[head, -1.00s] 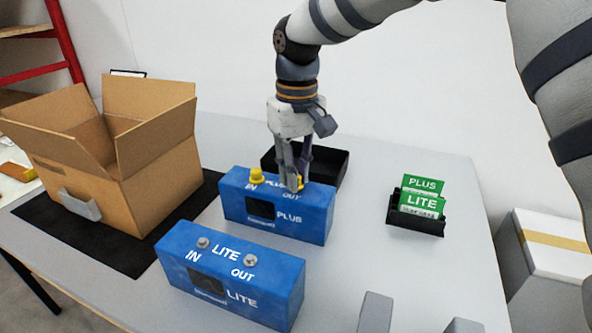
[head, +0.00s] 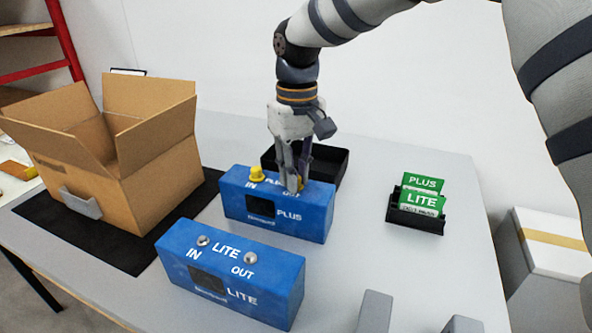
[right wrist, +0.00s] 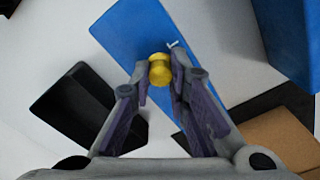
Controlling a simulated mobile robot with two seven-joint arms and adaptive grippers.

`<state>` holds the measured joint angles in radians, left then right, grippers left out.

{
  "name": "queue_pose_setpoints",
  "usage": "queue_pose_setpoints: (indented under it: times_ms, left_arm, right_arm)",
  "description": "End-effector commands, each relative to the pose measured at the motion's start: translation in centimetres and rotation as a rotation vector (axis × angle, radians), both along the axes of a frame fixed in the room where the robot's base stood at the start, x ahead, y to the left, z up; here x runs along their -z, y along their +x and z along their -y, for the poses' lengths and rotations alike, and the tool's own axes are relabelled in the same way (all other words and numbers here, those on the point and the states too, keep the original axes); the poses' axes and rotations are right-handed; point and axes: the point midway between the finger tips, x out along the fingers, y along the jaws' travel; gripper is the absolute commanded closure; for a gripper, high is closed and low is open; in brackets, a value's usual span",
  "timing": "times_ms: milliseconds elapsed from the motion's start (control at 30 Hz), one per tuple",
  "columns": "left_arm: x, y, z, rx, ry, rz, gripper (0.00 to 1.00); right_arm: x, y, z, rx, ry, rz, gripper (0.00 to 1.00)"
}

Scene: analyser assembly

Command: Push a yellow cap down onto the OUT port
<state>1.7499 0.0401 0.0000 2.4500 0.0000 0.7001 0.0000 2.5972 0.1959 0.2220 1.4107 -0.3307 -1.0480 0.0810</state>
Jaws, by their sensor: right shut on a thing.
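The blue PLUS analyser (head: 290,222) stands on the table, with a yellow cap (head: 256,174) on its IN port. My right gripper (head: 293,186) points down at the OUT side of its top, shut on a second yellow cap (right wrist: 160,70). That cap sits between the fingertips in the right wrist view, over the blue top (right wrist: 150,30). The fingers mostly hide it and the OUT port in the head view, so I cannot tell how far the cap is seated. My left gripper is not in view.
The blue LITE analyser (head: 230,275) stands in front, with bare metal ports. A black tray (head: 330,165) lies behind the gripper. An open cardboard box (head: 125,170) stands on a black mat (head: 120,260) at left. A black holder (head: 415,222) with green cards stands right.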

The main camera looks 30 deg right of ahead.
Motion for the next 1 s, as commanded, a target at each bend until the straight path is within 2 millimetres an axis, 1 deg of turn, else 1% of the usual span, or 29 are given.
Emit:
queue_pose_setpoints:
  times_ms: [167, 200, 267, 300, 567, 1000]
  left_arm:
    - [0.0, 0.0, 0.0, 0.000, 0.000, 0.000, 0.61]
    - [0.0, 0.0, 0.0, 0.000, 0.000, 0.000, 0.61]
    - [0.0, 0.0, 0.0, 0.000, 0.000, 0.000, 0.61]
    - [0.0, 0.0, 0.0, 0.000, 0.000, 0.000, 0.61]
    - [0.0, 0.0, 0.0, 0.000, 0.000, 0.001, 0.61]
    - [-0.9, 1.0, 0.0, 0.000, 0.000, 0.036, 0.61]
  right_arm:
    - [0.0, 0.0, 0.0, 0.000, 0.000, 0.000, 0.92]
    - [0.0, 0.0, 0.0, 0.000, 0.000, 0.000, 0.77]
    - [0.0, 0.0, 0.0, 0.000, 0.000, 0.000, 0.64]
    - [0.0, 0.0, 0.0, 0.000, 0.000, 0.000, 0.61]
    - [-0.1, 0.0, 0.0, 0.000, 0.000, 0.000, 0.61]
    - [-4.1, 0.0, 0.0, 0.000, 0.000, 0.005, 0.61]
